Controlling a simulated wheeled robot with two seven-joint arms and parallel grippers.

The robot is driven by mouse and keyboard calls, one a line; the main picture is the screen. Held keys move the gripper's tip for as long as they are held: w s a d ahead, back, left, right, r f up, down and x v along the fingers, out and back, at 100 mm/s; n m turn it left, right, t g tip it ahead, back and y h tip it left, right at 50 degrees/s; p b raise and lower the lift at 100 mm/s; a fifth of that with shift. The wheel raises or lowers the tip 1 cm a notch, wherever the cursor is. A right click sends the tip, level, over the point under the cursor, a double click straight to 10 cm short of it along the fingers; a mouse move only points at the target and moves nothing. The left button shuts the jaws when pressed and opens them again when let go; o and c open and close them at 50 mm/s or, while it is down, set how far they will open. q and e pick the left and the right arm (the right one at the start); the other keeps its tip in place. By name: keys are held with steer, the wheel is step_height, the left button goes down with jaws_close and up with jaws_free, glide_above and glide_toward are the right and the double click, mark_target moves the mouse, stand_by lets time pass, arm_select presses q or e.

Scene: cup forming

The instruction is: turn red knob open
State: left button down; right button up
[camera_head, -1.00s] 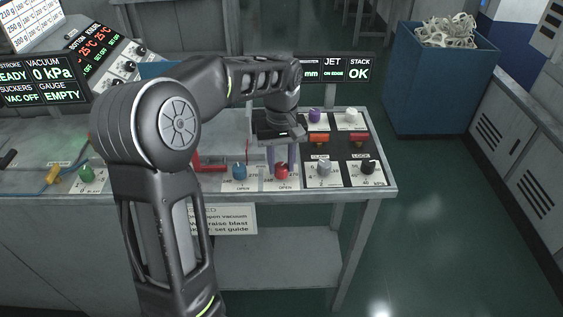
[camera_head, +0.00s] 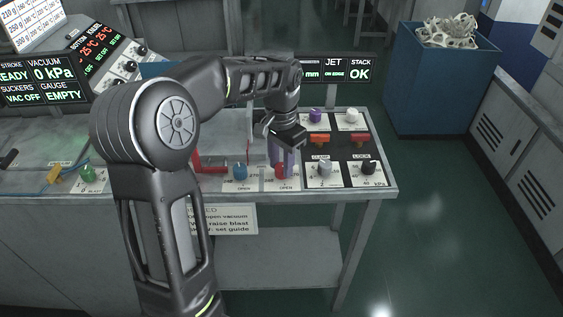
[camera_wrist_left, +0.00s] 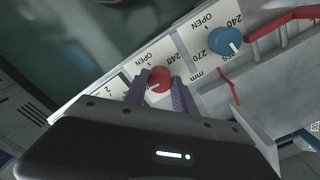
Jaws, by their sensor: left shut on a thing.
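The red knob (camera_head: 280,171) sits on a white dial plate marked OPEN near the front edge of the bench, partly hidden by my gripper in the head view. In the left wrist view the red knob (camera_wrist_left: 159,80) shows between two purple fingers. My left gripper (camera_head: 284,162) comes down over the knob from above and is shut on it. The gripper also shows in the left wrist view (camera_wrist_left: 160,86). The knob's white pointer mark is small, and its exact angle is hard to read. My right gripper is not in view.
A grey knob (camera_head: 324,168) and a black knob (camera_head: 368,167) stand to the right. A blue bin (camera_head: 440,85) stands on the floor at the right.

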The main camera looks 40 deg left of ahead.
mark_target(281, 166)
arm_select(q)
steer(key=m, duration=0.7)
steer(key=m+p, duration=0.1)
steer(key=m, duration=0.6)
steer(key=shift+w+a, duration=0.1)
stand_by(0.4)
steer(key=c, duration=1)
jaws_free()
step_height(281, 166, up, 8)
steer(key=shift+f+b, duration=0.1)
steer(key=shift+b, duration=0.4)
